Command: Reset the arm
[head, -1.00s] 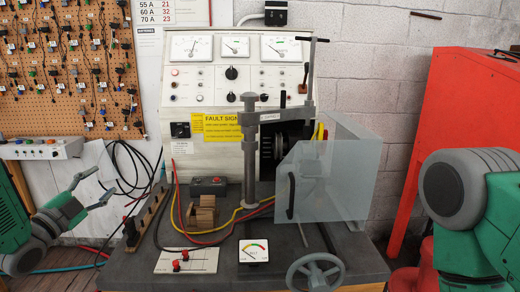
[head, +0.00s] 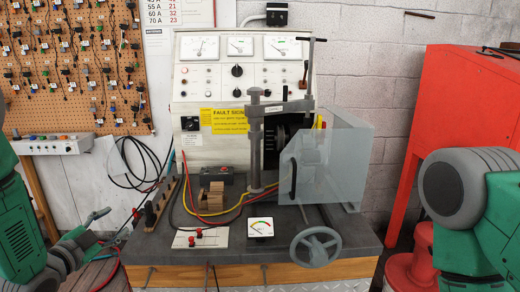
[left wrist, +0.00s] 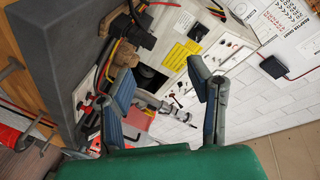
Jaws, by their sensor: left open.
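My left gripper (head: 104,228) is open and empty at the lower left in the head view, beside the left edge of the test bench (head: 340,250) and touching nothing that I can see. In the left wrist view its two spread fingers (left wrist: 162,72) show with bench and panel parts behind them. My left arm's green links (head: 15,225) come in from the left edge. My right arm (head: 465,210) fills the right side of the head view; its gripper is out of the picture.
The bench carries a meter panel (head: 240,75), a clamp post (head: 255,150), a clear guard (head: 325,165), a handwheel (head: 316,247), a gauge (head: 260,228) and loose cables. A red cabinet (head: 460,90) stands right. A pegboard (head: 75,60) hangs left.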

